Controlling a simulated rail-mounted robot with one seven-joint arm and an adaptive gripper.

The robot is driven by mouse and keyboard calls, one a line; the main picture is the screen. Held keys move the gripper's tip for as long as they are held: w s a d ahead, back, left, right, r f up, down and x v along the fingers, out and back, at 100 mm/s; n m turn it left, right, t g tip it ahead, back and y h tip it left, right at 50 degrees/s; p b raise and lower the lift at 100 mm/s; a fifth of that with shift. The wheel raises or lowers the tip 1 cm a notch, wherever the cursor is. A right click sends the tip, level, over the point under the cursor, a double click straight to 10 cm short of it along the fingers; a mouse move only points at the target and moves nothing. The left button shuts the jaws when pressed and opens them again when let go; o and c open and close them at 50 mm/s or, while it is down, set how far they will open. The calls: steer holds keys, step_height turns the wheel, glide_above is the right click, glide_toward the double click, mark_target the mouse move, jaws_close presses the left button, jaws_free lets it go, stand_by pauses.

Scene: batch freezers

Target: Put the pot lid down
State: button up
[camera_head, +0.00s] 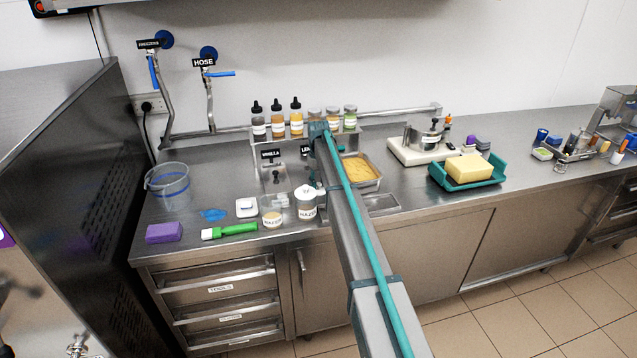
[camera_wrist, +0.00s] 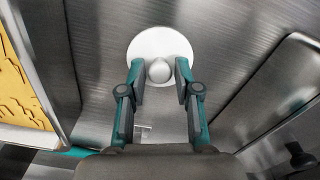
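The pot lid (camera_wrist: 136,46) shows in the wrist view as a white disc with a round knob (camera_wrist: 159,70) over brushed steel. My gripper (camera_wrist: 160,77) has its two fingers apart, one on each side of the knob, with what looks like a narrow gap on both sides. The fingers overlap the near part of the disc. I cannot tell whether the lid touches the steel beneath it.
A pan of yellow food (camera_head: 357,169) is beside my arm, and shows in the wrist view (camera_wrist: 22,85). A steel-lidded container (camera_head: 277,180) is left of the arm. Labelled jars (camera_head: 306,205) stand at the front edge. Several bottles (camera_head: 278,124) stand behind. A teal tray (camera_head: 436,178) is right.

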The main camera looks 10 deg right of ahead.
mark_target(319, 183)
steer(key=shift+o, duration=0.7)
step_height(319, 183, up, 12)
steer(key=b, duration=0.3)
steer(key=shift+r, duration=0.2)
